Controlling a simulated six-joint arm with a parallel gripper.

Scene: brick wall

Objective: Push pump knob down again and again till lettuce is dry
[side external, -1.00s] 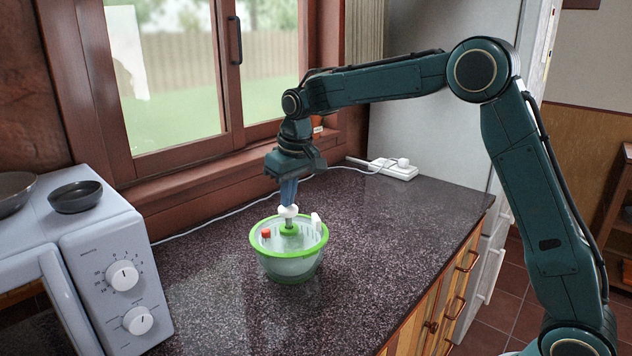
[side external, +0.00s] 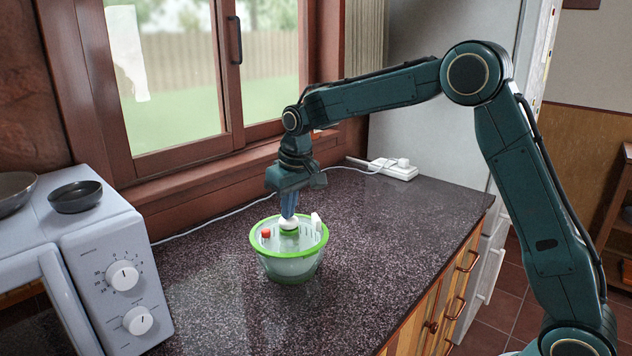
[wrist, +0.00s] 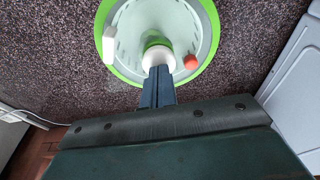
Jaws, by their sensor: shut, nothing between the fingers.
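The salad spinner (side external: 290,262) stands upright on the dark speckled counter, a clear bowl and lid with a bright green rim. Its white pump knob (side external: 288,224) sits low, close to the green collar at the lid's middle. My gripper (side external: 288,215) is shut and empty, pointing down with its fingertips on the knob's top. In the wrist view the shut fingers (wrist: 158,75) meet the white knob (wrist: 158,57). A red button (side external: 266,233) and a white tab (side external: 316,221) are on the lid. The lettuce cannot be made out through the bowl.
A white power strip (side external: 393,168) and cable lie at the back by the window. The counter (side external: 400,225) right of the spinner is clear.

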